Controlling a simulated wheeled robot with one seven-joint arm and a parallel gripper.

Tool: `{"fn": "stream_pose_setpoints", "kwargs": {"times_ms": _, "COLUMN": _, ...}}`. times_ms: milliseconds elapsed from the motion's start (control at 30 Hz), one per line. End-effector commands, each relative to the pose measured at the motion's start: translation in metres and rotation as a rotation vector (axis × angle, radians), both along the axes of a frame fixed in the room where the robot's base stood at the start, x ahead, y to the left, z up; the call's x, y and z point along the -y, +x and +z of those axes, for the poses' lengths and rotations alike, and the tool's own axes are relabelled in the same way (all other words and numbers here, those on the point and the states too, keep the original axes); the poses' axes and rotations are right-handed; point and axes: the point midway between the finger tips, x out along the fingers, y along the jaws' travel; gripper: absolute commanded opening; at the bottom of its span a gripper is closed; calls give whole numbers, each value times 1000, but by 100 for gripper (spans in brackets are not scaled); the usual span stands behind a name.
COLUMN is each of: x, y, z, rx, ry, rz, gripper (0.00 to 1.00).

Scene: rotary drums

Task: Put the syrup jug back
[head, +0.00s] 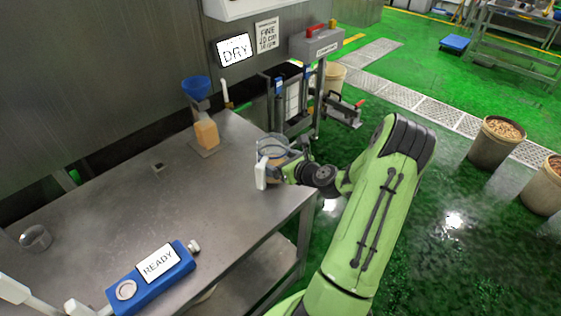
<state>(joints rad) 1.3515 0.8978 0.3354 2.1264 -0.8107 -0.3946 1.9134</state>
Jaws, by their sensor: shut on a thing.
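A clear jug (272,141) with a brownish tint low down is at the right edge of the steel table, near its far corner. I take it to be the syrup jug. My gripper (274,172) is shut on it from the right, with a white finger showing on the near side. The gripper partly hides the jug's lower half, so I cannot tell whether its base touches the table.
The steel table (130,195) holds an orange block (206,132) below a blue funnel (196,87), a blue device reading READY (152,278) and a small clear cup (36,238). A wheeled rack (292,98) stands beyond the table. The table's middle is clear.

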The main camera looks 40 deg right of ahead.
Motion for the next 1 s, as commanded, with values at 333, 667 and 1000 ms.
{"fn": "stream_pose_setpoints", "kwargs": {"times_ms": 333, "x": 0, "y": 0, "z": -2, "rx": 1, "ry": 0, "rz": 0, "gripper": 47}}
{"fn": "stream_pose_setpoints", "kwargs": {"times_ms": 667, "x": 0, "y": 0, "z": -9, "rx": 1, "ry": 0, "rz": 0, "gripper": 47}}
{"fn": "stream_pose_setpoints", "kwargs": {"times_ms": 1000, "x": 0, "y": 0, "z": -11, "rx": -1, "ry": 0, "rz": 0, "gripper": 100}}
